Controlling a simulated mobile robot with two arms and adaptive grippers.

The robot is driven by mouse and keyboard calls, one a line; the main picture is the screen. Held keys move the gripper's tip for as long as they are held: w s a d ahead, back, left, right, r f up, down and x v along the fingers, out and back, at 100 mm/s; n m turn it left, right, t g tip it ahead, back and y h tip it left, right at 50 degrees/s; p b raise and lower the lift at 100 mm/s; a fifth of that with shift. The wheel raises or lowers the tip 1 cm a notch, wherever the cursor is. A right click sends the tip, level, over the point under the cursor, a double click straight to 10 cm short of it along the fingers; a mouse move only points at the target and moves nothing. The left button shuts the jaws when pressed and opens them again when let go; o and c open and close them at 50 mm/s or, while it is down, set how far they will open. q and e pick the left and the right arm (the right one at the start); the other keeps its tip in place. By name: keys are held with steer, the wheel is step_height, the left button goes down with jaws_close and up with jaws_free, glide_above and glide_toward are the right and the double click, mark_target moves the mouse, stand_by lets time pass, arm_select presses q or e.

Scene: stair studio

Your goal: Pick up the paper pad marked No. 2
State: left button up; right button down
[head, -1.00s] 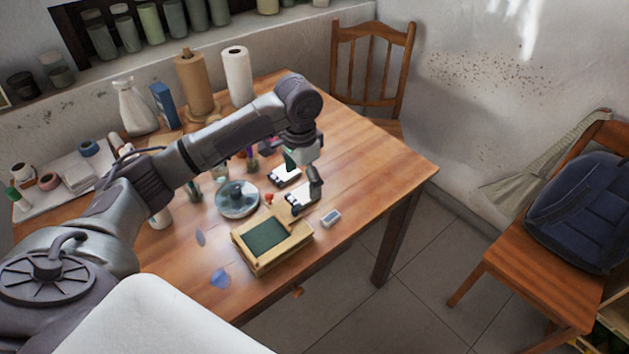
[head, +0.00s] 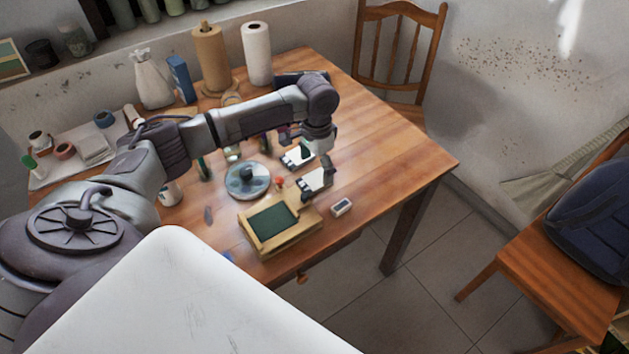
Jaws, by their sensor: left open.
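No number is readable, so I cannot tell which thing is the pad marked No. 2. A pale, flat stack like paper (head: 95,150) lies on the white sheet at the table's left. A small white block with a grey top (head: 342,207) lies near the table's front edge. My left gripper (head: 307,170) is over the table just behind the wooden box. Its fingers are spread, with pale patches at the tips; I cannot tell whether these are finger pads or paper behind them. A small green thing shows beside the upper finger. My right gripper is out of view.
A wooden box with a green top (head: 272,222) sits at the front of the table. A round glass dish (head: 248,180) is behind it. The table's right side is clear.

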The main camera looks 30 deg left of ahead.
mark_target(316, 179)
arm_select(q)
steer(key=shift+s+f, duration=0.1)
steer(key=shift+f, duration=1.8)
steer(key=c, duration=1.2)
steer(key=shift+c, duration=0.2)
